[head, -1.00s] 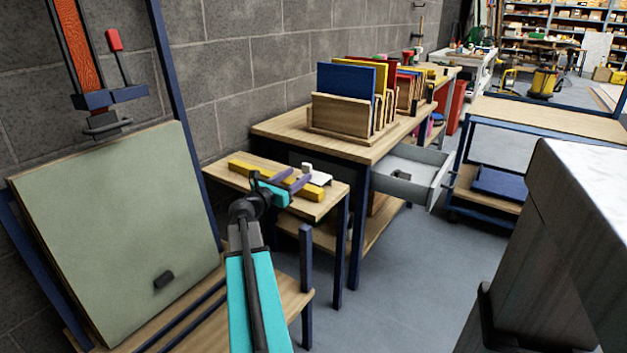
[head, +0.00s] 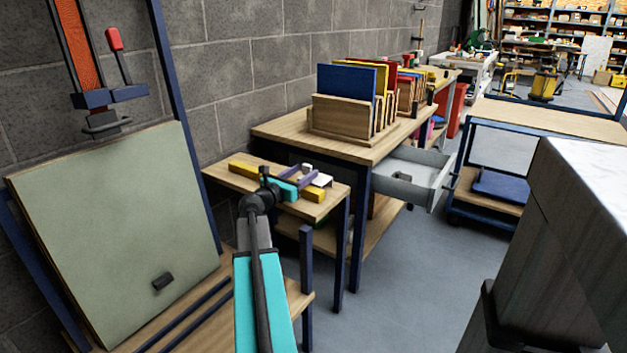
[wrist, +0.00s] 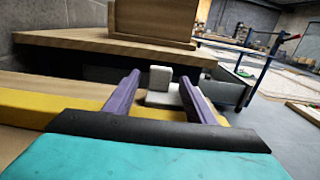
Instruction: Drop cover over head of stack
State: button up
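My gripper (head: 305,173), with purple fingers and a teal body, is above a low wooden bench (head: 222,175) by the wall. Its fingers are spread apart. In the wrist view my gripper (wrist: 160,82) points at a small white piece (wrist: 161,98) with an upright block on a flat base. The white piece (head: 320,180) lies just beyond the fingertips in the head view; I cannot tell whether it is between them. A yellow bar (head: 243,169) lies on the bench, partly hidden by my gripper. I cannot identify a cover or a stack for certain.
A higher wooden table (head: 282,127) behind the bench holds a rack of upright coloured panels (head: 346,80). A grey drawer (head: 418,180) stands open to its right. A large grey-green board (head: 112,230) leans at left. A marble-topped block (head: 590,175) stands at right.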

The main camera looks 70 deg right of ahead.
jog(key=c, duration=1.2)
jog(key=shift+w+r, duration=0.1)
jog(key=shift+r, duration=0.05)
